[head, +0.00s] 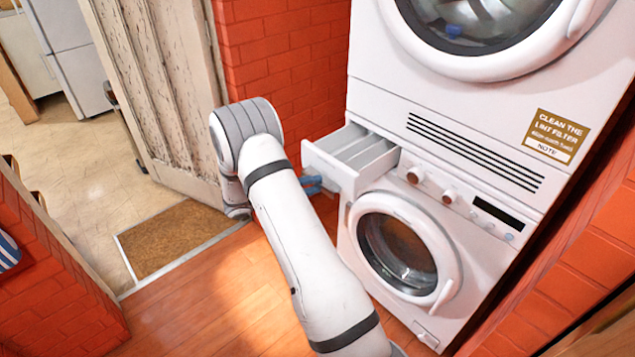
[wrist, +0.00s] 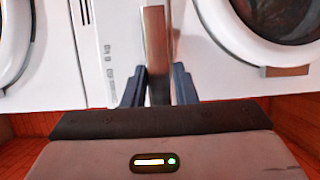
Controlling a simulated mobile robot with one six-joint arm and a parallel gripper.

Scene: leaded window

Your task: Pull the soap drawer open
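The white soap drawer (head: 338,172) stands out well from the washing machine, its open compartments showing from above in the head view. My gripper (head: 312,185) is low at the drawer's front, its blue fingers partly hidden by my arm. In the wrist view my gripper (wrist: 159,88) has its two dark blue fingers on either side of an upright metallic bar, the drawer's handle (wrist: 156,45). The fingers look close against the bar, so it seems shut on it. A white panel with small printed marks (wrist: 108,50) lies just left of the handle.
A dryer (head: 450,110) sits on top. A brown doormat (head: 180,237) and a worn door (head: 165,80) are at left. Wooden floor in front is clear.

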